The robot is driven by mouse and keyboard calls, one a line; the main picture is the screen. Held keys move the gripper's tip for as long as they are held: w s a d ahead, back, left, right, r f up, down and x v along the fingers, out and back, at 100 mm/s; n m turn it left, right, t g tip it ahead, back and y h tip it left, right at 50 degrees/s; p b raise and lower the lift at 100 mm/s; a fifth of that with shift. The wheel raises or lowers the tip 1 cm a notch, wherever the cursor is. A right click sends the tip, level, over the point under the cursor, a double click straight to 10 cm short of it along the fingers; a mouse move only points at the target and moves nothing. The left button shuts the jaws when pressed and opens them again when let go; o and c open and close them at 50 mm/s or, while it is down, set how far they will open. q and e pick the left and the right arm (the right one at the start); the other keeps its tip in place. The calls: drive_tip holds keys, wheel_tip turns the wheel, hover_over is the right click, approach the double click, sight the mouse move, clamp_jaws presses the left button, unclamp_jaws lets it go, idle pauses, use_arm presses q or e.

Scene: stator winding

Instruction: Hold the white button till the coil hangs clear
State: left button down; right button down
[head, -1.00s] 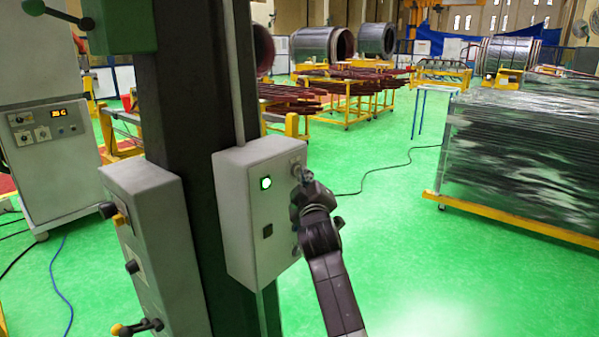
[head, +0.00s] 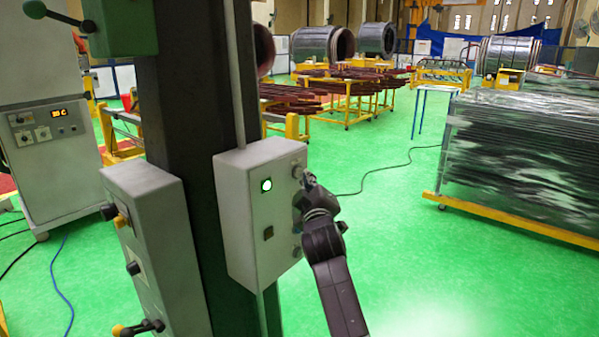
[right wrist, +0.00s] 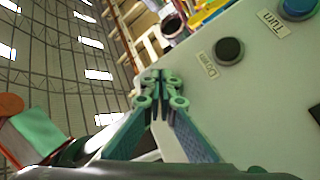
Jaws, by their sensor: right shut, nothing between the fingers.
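A grey control box (head: 250,225) is fixed to a dark column. A pale round button (head: 298,171) sits high on its right side, its colour unclear. The wrist view shows a dark button labelled "Down" (right wrist: 229,50) and a blue button labelled "Turn" (right wrist: 298,8) on a pale panel. No clearly white button shows there. My right gripper (head: 308,178) is just right of and below the pale button, seemingly apart from it. Its fingertips (right wrist: 164,78) are together and empty, beside the panel edge. My left gripper is out of view. I see no hanging coil.
A green lamp (head: 266,185) is lit on the box front. A second control box (head: 155,240) stands at left. Reddish-brown bars lie on yellow stands (head: 350,88) behind. A wrapped stack (head: 520,150) is at right.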

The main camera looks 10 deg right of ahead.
drive_tip(key=shift+s+d, duration=0.25)
drive_tip(key=shift+s, duration=0.05)
drive_tip(key=s+d+p, duration=0.1)
drive_tip(key=s+p, duration=0.1)
drive_tip(key=s+d+p, duration=0.1)
drive_tip(key=s+d, duration=0.1)
drive_tip(key=shift+p, duration=0.4)
idle(0.7)
